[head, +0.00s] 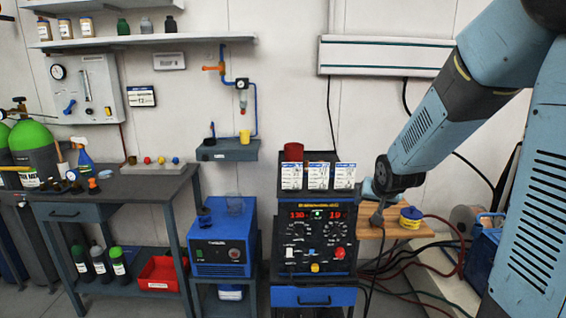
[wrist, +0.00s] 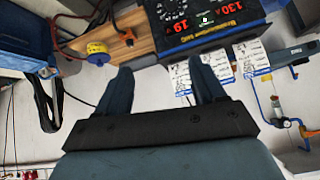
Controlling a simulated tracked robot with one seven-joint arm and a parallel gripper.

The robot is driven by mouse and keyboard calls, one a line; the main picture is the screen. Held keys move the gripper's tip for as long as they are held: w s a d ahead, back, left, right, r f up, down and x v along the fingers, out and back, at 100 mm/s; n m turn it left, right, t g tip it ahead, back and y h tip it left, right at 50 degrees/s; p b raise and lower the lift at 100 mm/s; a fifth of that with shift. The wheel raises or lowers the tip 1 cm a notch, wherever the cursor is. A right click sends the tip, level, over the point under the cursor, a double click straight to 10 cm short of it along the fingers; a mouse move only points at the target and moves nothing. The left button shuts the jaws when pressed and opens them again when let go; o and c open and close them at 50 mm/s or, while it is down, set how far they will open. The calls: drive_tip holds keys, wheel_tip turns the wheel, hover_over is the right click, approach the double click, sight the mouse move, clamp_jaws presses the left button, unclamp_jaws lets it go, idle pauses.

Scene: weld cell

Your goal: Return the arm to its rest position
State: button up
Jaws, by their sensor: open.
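My gripper (wrist: 161,82) fills the lower part of the wrist view. Its two dark fingers are apart, with nothing between them. In the head view my blue arm comes down from the upper right, and my gripper (head: 368,190) is beside the right edge of the welding machine (head: 318,240), partly hidden by the wrist. The welding machine also shows in the wrist view (wrist: 205,20), with white tags (wrist: 250,58) hanging from it near the right finger. I cannot tell the exact gap between fingers and machine.
A wooden board (head: 400,228) with a yellow-and-blue spool (head: 411,217) lies right of the machine. Cables (head: 440,262) hang below it. A blue unit (head: 223,240) and a workbench (head: 110,182) stand left. A wall box (head: 385,56) is above. The wall between box and machine is clear.

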drive_tip(key=s+r+g, duration=0.1)
drive_tip(key=s+r, duration=0.3)
drive_tip(key=s, duration=0.5)
drive_tip(key=s+a+r+n+g, duration=0.1)
drive_tip(key=s+r, duration=0.3)
drive_tip(key=s, duration=0.5)
drive_tip(key=s+r+n+g, duration=0.1)
drive_tip(key=s+r, duration=0.3)
drive_tip(key=s, duration=0.6)
drive_tip(key=shift+a, duration=0.25)
